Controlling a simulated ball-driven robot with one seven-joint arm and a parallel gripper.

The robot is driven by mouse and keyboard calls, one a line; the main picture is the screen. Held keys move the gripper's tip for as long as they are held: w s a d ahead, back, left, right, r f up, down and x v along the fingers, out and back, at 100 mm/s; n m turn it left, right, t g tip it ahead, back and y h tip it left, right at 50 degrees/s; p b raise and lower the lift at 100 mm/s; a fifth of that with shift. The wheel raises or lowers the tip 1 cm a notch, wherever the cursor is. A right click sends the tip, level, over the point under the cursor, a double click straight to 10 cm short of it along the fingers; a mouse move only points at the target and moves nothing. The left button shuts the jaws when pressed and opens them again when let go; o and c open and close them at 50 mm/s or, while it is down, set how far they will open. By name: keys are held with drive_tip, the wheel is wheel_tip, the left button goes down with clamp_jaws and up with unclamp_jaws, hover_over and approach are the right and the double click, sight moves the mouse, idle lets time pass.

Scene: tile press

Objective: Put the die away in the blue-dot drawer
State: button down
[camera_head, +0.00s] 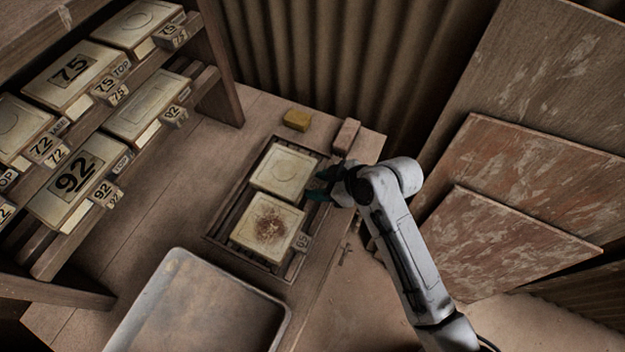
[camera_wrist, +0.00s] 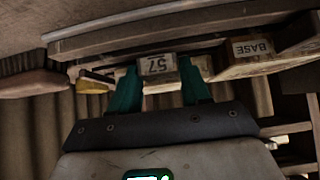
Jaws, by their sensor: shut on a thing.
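My gripper (camera_head: 320,184) is at the right edge of a pale square die (camera_head: 284,170) in a slatted tray on the bench. In the wrist view my teal fingers (camera_wrist: 157,72) are shut on a small block marked 57 (camera_wrist: 157,64), which seems to be this die's handle. The die looks level in the tray; whether it is lifted cannot be told. A second die (camera_head: 262,222) with a dark brown stain lies below it in the tray; its tag is small and hard to read. No drawer with a blue dot is visible in either view.
A yellow sponge-like block (camera_head: 297,120) and a reddish-brown block (camera_head: 346,136) lie behind the tray (camera_head: 228,226). A large metal pan (camera_head: 182,262) stands at the front. A rack at left holds several numbered dies (camera_head: 72,72). Boards (camera_head: 505,195) lean at right.

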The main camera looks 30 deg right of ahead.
wheel_tip(320, 180, up, 3)
drive_tip(key=shift+w+b, duration=0.1)
drive_tip(key=shift+b, duration=0.3)
drive_tip(key=s+r+p, duration=0.3)
drive_tip(key=s+r, duration=0.7)
drive_tip(key=s, duration=0.4)
drive_tip(key=shift+a+p, duration=0.35)
drive_tip(key=shift+a, duration=0.05)
drive_tip(key=shift+s+f, duration=0.1)
